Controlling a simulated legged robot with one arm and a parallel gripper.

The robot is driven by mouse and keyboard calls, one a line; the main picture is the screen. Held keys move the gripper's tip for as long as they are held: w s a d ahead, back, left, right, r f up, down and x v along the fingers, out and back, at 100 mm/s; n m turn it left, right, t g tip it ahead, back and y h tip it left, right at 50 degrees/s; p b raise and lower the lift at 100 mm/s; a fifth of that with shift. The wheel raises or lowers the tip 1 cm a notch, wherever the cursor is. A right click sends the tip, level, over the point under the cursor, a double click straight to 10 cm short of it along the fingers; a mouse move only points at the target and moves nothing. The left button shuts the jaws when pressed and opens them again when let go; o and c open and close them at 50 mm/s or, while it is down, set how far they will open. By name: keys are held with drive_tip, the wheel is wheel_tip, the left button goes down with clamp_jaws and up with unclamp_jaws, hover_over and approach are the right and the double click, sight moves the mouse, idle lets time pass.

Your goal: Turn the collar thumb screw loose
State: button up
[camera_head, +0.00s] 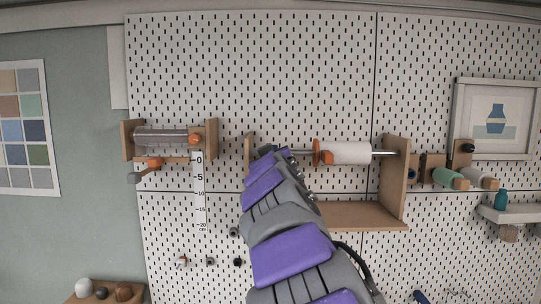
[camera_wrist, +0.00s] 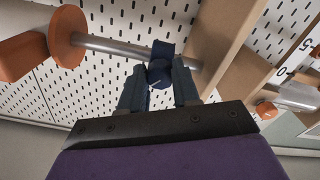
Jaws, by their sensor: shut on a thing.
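A dark blue collar (camera_wrist: 164,48) sits around a metal rod (camera_wrist: 115,47) in the wrist view. Its thumb screw (camera_wrist: 159,73) is a dark blue knob on the side facing the wrist camera. My gripper (camera_wrist: 158,84) is shut on the thumb screw, with one dark finger on each side of it. The fingers partly hide the screw. In the head view my arm reaches up to the left part of the rod (camera_head: 380,153). My gripper (camera_head: 284,153) is small there, and the collar is hard to make out.
An orange disc (camera_head: 316,152), an orange block (camera_head: 327,158) and a white roll (camera_head: 350,152) are on the rod, right of my gripper. A wooden bracket (camera_head: 396,175) bears the rod above a wooden shelf (camera_head: 350,215). A second holder with a grey roll (camera_head: 165,138) hangs left.

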drive_tip(key=n+p, duration=0.2)
drive_tip(key=n, duration=0.2)
drive_tip(key=n+p, duration=0.3)
drive_tip(key=n, duration=0.1)
drive_tip(key=n+p, duration=0.2)
drive_tip(key=n, duration=0.3)
drive_tip(key=shift+s, duration=0.25)
drive_tip(key=shift+f+p, duration=0.1)
drive_tip(key=shift+p, duration=0.2)
clamp_jaws()
drive_tip(key=o, duration=1.1)
unclamp_jaws()
drive_tip(key=shift+c, duration=0.2)
drive_tip(key=shift+s+a, duration=0.1)
